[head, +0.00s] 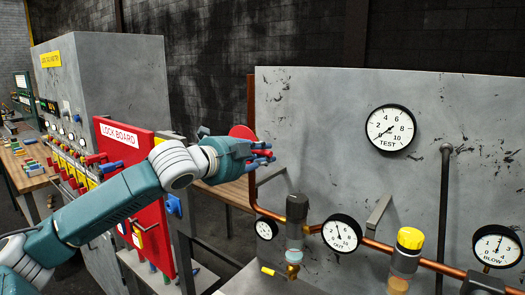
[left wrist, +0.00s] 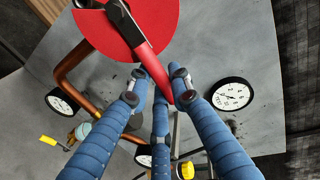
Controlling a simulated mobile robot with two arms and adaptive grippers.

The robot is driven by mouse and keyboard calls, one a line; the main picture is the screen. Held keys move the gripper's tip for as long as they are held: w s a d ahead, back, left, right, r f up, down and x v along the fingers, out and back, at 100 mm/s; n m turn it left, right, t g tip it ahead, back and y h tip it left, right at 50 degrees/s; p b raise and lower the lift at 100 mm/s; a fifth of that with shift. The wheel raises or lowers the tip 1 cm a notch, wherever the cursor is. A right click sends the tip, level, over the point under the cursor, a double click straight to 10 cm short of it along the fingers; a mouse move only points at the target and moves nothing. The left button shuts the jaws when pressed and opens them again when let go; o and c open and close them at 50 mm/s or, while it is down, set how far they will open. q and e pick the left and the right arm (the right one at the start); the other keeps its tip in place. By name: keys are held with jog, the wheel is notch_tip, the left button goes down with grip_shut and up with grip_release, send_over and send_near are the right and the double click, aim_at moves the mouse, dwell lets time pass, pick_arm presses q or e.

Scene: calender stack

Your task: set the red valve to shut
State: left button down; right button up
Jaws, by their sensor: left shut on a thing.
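The red valve shows in the left wrist view as a red disc (left wrist: 92,27) and a lever with a black hub end and a red handle (left wrist: 147,57). The lever slants down to the right, off the disc. My left gripper (left wrist: 160,84) has its blue fingers shut around the handle's outer part. In the head view the red disc (head: 241,132) sits beside the left edge of the grey panel. My left gripper (head: 264,155) is at its right, hiding most of the lever. My right gripper is in neither view.
The grey panel (head: 310,130) carries a TEST gauge (head: 390,129), an OUT gauge (head: 341,233), a BLOW gauge (head: 497,246) and copper pipe (head: 380,246). A yellow-topped fitting (head: 410,238) stands below. The red lock board (head: 120,137) is behind my left arm.

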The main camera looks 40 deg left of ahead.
pick_arm(q)
jog(key=shift+f, duration=0.1)
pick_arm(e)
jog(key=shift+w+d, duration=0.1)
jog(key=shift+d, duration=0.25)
pick_arm(q)
jog(key=c, duration=1.6)
grip_release()
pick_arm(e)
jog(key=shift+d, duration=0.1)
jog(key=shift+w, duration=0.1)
pick_arm(q)
jog(key=s, duration=0.2)
jog(key=s+r, duration=0.1)
jog(key=s, duration=0.1)
jog(key=shift+s+d+r, duration=0.1)
jog(key=s, duration=0.5)
jog(key=s+r, duration=0.1)
jog(key=s, duration=0.1)
jog(key=shift+s+a+r, duration=0.1)
jog(key=shift+s+a, duration=0.15)
jog(key=shift+s, duration=0.05)
